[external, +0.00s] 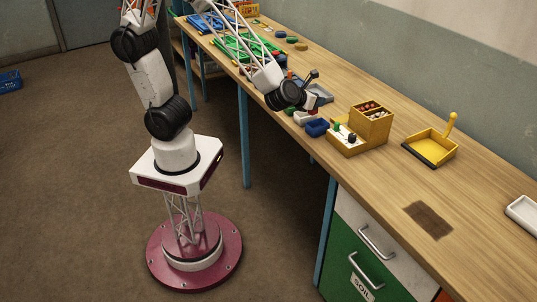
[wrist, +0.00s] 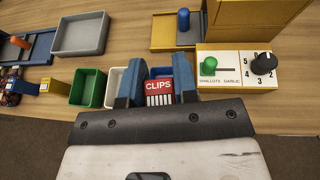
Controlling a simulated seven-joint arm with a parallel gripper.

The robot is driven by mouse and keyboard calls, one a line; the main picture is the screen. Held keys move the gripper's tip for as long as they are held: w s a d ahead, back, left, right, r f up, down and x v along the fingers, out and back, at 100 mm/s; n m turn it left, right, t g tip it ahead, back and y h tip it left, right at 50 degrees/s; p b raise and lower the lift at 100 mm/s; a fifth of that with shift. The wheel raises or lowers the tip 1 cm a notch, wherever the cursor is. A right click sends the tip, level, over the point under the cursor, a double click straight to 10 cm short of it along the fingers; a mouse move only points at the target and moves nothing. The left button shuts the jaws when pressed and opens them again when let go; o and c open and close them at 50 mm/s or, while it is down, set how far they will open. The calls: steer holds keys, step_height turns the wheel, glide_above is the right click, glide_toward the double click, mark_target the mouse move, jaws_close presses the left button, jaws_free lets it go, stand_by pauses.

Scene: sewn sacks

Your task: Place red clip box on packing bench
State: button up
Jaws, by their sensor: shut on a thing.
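The red clip box (wrist: 159,86), with a white "CLIPS" label, sits between the two blue-grey fingers of my gripper (wrist: 157,82) in the wrist view. The fingers are shut on it. In the external view my gripper (external: 311,104) is over the near edge of the long wooden packing bench (external: 385,185), close to the small bins.
A green bin (wrist: 87,87) and a grey tray (wrist: 80,34) are left of the box. A yellow unit with a green lever and black dial (wrist: 236,68) is close on the right. A yellow dustpan (external: 431,146) is farther along. Bare bench surrounds a brown patch (external: 428,220).

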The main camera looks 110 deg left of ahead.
steer(key=s+a+n+g+y, duration=0.1)
steer(key=s+a, duration=0.4)
steer(key=s, duration=0.4)
steer(key=s+a+g, duration=0.1)
steer(key=s+a, duration=0.4)
steer(key=s, duration=0.3)
steer(key=s+a+f+n, duration=0.1)
steer(key=s+f, duration=0.1)
steer(key=s, duration=0.7)
steer(key=s+a+f+n+g, duration=0.1)
steer(key=s+a+f, duration=0.1)
steer(key=s, duration=0.6)
steer(key=shift+s+f+y, duration=0.3)
steer(key=shift+s+f, duration=0.1)
steer(key=shift+f, duration=0.35)
steer(key=shift+w+a, duration=0.15)
steer(key=shift+a, duration=0.05)
steer(key=shift+w+a+f, duration=0.25)
steer(key=shift+w+a, duration=1.4)
steer(key=shift+w, duration=0.15)
steer(key=shift+w+a+f, duration=0.2)
steer(key=shift+w+a, duration=1.45)
steer(key=shift+w, duration=0.2)
steer(key=shift+w+a+f, duration=0.25)
steer(key=shift+w+a, duration=1.4)
steer(key=shift+w, duration=0.15)
steer(key=shift+w+a, duration=0.1)
steer(key=shift+w+a, duration=0.15)
steer(key=shift+w, duration=0.05)
steer(key=shift+f, duration=1.8)
